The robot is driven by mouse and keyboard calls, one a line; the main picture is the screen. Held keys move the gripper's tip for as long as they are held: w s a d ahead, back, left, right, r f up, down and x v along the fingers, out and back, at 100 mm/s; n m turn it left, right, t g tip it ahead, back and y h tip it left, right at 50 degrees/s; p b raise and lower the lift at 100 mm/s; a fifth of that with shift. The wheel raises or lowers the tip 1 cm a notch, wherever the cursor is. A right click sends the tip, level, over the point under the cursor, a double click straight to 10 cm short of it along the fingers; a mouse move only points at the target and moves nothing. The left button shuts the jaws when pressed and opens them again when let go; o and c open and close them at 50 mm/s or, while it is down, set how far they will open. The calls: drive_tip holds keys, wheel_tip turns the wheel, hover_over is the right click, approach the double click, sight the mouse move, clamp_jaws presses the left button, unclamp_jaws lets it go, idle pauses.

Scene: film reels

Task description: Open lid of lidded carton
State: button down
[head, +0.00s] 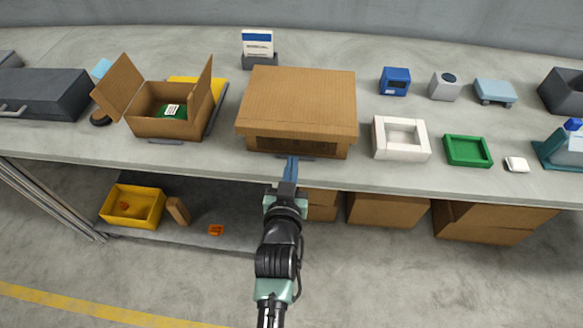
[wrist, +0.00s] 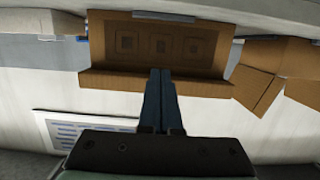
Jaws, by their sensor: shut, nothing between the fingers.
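The lidded carton (head: 298,95) is a large brown cardboard box near the middle of the bench. Its broad lid (head: 300,88) lies closed on top and overhangs the front face.
An open-flapped carton (head: 165,108) holding a green item stands left of the lidded carton. A white tray (head: 401,138) and a green tray (head: 467,150) stand to its right. A small sign (head: 257,45) stands behind. The bench's front edge (head: 380,180) runs under my gripper.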

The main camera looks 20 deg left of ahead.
sight(295, 122)
drive_tip(key=shift+r+b+x, duration=0.15)
drive_tip(key=shift+b+x, duration=0.45)
drive_tip(key=shift+x, duration=0.25)
drive_tip(key=shift+r+b+x, duration=0.2)
drive_tip(key=shift+b+x, duration=0.4)
drive_tip(key=shift+x, duration=0.3)
drive_tip(key=shift+r+b+x, duration=0.15)
drive_tip(key=shift+b+x, duration=0.45)
drive_tip(key=shift+x, duration=0.25)
drive_tip(key=shift+s, duration=0.15)
drive_tip(key=shift+r, duration=0.1)
drive_tip(key=shift+w+a+r+p, duration=0.1)
drive_tip(key=shift+w+r+p, duration=0.2)
drive_tip(key=shift+r+p, duration=0.7)
drive_tip(key=shift+w+a+r+p, duration=0.1)
drive_tip(key=shift+w+r+p, duration=0.4)
drive_tip(key=shift+r, duration=0.85)
drive_tip(key=shift+w+r+p, duration=0.15)
drive_tip(key=shift+r+p, duration=0.85)
drive_tip(key=shift+r, duration=0.15)
drive_tip(key=shift+w+a+r+p, duration=0.15)
drive_tip(key=shift+w+r+p, duration=0.1)
drive_tip(key=shift+w+r, duration=0.4)
drive_tip(key=shift+w+a+r+p, duration=0.15)
drive_tip(key=shift+w+r+p, duration=0.2)
drive_tip(key=shift+r, duration=0.55)
drive_tip(key=shift+w+a+r+p, duration=0.15)
drive_tip(key=shift+w+r, duration=0.4)
drive_tip(key=shift+r, duration=0.2)
drive_tip(key=shift+w+r, duration=0.1)
